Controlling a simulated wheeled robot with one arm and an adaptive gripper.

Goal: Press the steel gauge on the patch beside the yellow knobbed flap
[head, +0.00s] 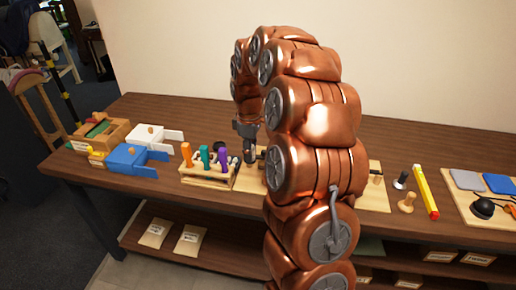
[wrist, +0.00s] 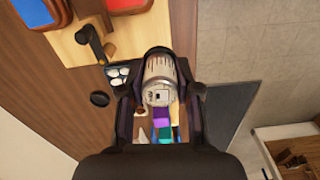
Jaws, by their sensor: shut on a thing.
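My gripper (wrist: 160,98) is shut on a grey, ribbed metal cylinder (wrist: 160,68) with a small square on its face, which looks like the steel gauge. In the head view my gripper (head: 249,152) points down just right of the tool rack, and the held piece is hard to make out. A small yellow knob (head: 92,152) shows at the far left of the table, by the wooden box (head: 108,134) with a green inside. The flap and the patch beside it are too small to tell.
The rack (head: 208,180) holds orange, teal and purple handles. A blue box (head: 127,156) and a white box (head: 152,134) stand left of it. At right are a yellow bar (head: 425,190), a wooden knob (head: 406,202) and a board with pads (head: 480,206). My arm hides the table's middle.

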